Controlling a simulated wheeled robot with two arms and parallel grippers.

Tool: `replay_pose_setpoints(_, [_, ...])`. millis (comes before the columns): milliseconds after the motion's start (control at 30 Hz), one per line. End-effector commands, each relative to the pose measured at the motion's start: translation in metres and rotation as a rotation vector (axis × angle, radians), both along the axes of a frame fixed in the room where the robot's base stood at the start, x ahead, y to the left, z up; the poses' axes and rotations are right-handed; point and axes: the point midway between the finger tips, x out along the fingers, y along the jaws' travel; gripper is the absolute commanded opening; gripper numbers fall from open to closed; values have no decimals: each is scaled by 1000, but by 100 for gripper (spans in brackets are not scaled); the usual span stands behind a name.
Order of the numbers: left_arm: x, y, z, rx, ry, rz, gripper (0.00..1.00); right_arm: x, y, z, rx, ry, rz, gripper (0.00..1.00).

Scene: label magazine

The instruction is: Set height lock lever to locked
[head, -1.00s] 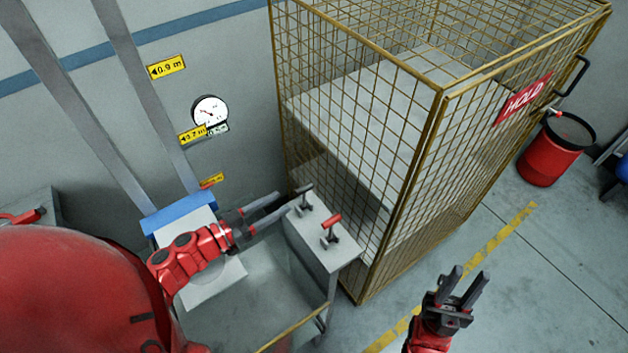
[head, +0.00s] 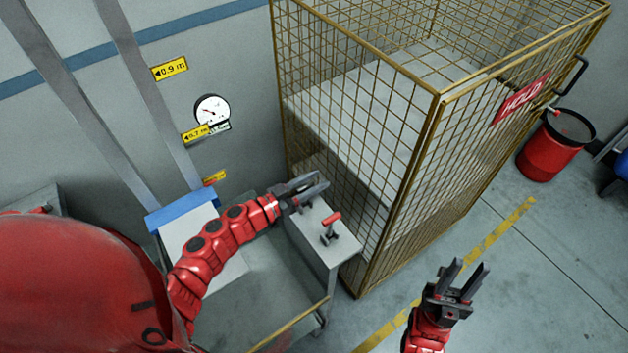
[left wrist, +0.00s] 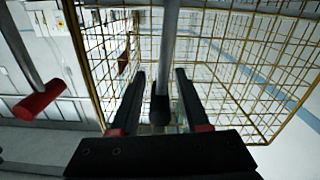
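Two levers stand on a grey cabinet (head: 318,249) beside the cage. The red-handled lever (head: 330,226) is in plain view in the head view, and its red handle (left wrist: 40,99) shows at the left in the left wrist view. The black-handled lever (left wrist: 160,108) stands between the two fingers of my left gripper (head: 322,181), with visible gaps on both sides. In the head view the gripper mostly hides it. My left gripper is open. My right gripper (head: 468,272) is open and empty over the floor. I cannot tell which lever is the height lock.
A yellow wire cage (head: 436,110) with a red HOLD sign (head: 521,97) stands close behind and right of the cabinet. A gauge (head: 212,110) and yellow height labels (head: 170,68) are on the wall. A red bin (head: 547,155) stands at the right.

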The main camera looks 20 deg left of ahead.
Motion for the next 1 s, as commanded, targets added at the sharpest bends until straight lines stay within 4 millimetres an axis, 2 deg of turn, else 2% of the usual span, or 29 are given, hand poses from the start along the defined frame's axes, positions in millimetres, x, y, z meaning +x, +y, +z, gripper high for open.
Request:
replay_pose_setpoints(33, [0, 0, 0, 0, 0, 0, 34, 0, 0, 0, 0, 0, 0, 35])
replay_pose_setpoints(200, [0, 0, 0, 0, 0, 0, 4, 0, 0, 0, 0, 0, 0, 35])
replay_pose_setpoints(233, [0, 0, 0, 0, 0, 0, 0, 0, 0, 0, 0, 0, 0, 35])
replay_pose_setpoints(1000, [0, 0, 0, 0, 0, 0, 0, 0, 0, 0, 0, 0, 0, 35])
